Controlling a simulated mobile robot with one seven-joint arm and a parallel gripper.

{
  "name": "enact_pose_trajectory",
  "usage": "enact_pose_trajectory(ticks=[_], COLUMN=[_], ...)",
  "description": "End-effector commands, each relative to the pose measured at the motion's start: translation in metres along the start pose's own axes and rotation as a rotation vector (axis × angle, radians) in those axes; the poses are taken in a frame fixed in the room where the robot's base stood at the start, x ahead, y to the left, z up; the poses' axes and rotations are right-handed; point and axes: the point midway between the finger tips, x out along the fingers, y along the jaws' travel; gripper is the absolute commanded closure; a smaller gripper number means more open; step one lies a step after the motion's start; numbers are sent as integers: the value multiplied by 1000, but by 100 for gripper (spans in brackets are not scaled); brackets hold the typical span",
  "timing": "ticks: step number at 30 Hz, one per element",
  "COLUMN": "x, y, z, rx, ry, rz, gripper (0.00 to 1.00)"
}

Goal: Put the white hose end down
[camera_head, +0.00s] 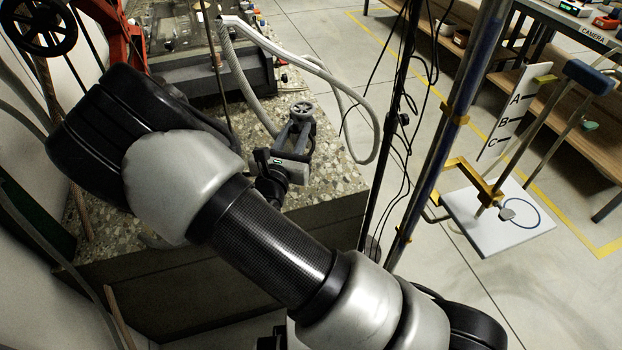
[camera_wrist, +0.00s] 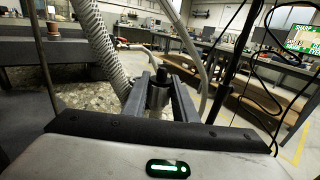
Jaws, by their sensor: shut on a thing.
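My gripper (camera_head: 301,115) is above the speckled stone top (camera_head: 335,165), near its right edge. Its two fingers also show in the wrist view (camera_wrist: 163,88). They are shut on a grey cylindrical fitting with a dark top (camera_wrist: 158,94). A pale ribbed hose (camera_head: 236,72) comes down from the upper left and passes behind my gripper; it also shows in the wrist view (camera_wrist: 98,45). A smoother pale hose (camera_head: 372,115) loops out past the stone's right edge. I cannot tell which hose the fitting belongs to, and no free white hose end is clear.
Dark thin cables and upright poles (camera_head: 432,140) stand just right of the stone top. A white board with a blue ring (camera_head: 480,232) lies on the floor at right. A wooden bench (camera_head: 545,110) is beyond. Stone behind my gripper is partly bare.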

Motion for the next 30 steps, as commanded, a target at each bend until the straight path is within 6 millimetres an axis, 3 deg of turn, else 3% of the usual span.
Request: enact_pose_trajectory(ticks=[1, 7, 15, 30], x=[2, 5, 5, 5], y=[-12, -37, -39, -38], z=[-14, -35, -84, -131], rx=[-6, -2, -1, 1], ry=[-1, 1, 2, 2], rz=[-15, -41, -42, -42], gripper=[100, 100, 100, 100])
